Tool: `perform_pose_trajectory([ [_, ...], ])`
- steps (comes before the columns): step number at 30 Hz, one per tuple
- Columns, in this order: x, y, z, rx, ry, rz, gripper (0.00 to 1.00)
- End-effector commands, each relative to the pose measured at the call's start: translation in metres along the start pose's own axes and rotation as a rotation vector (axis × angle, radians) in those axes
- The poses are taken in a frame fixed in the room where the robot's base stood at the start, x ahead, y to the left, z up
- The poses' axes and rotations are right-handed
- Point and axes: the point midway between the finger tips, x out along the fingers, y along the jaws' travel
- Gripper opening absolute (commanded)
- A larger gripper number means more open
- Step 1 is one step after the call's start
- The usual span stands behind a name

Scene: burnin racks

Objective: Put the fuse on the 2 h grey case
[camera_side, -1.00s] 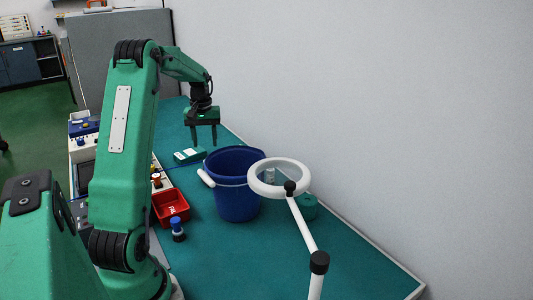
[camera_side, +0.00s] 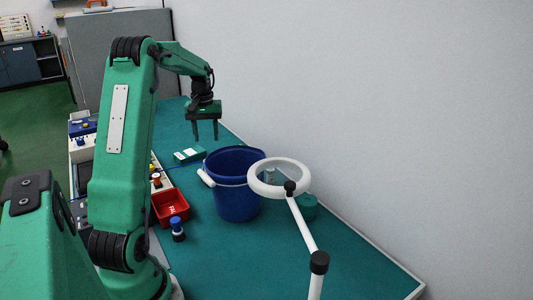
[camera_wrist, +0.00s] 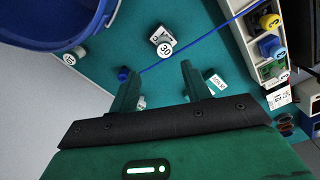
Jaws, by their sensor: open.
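My gripper (camera_side: 205,140) is open and empty, raised above the back of the teal bench, behind the blue bucket. In the wrist view its two fingers (camera_wrist: 160,68) stand apart with bare bench between them. A small grey-and-white piece with a round "30" tag (camera_wrist: 163,42) lies beyond the fingertips. A small blue piece (camera_wrist: 123,73) shows beside the left fingertip. A white-labelled item (camera_wrist: 215,82) is partly hidden behind the right finger. I cannot tell which piece is the fuse, and no "2 h" mark is readable.
The blue bucket (camera_side: 235,196) stands beside the white ring lamp (camera_side: 280,190). A green box with white labels (camera_side: 188,155) lies behind it. A red tray (camera_side: 170,207) and a blue-capped bottle (camera_side: 177,229) are near my arm. Coloured knobs (camera_wrist: 272,46) line the wrist view's right.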

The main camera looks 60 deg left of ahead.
Motion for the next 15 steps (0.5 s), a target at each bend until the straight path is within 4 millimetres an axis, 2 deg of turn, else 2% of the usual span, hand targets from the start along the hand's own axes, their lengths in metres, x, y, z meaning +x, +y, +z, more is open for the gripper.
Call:
perform_pose_trajectory([
  [5,-0.021,0.025,0.024,0.076,0.034,0.009,0.48],
  [8,-0.036,0.044,0.045,0.138,0.062,0.018,0.48],
  [15,-0.07,0.085,0.113,0.318,0.137,0.047,0.48],
])
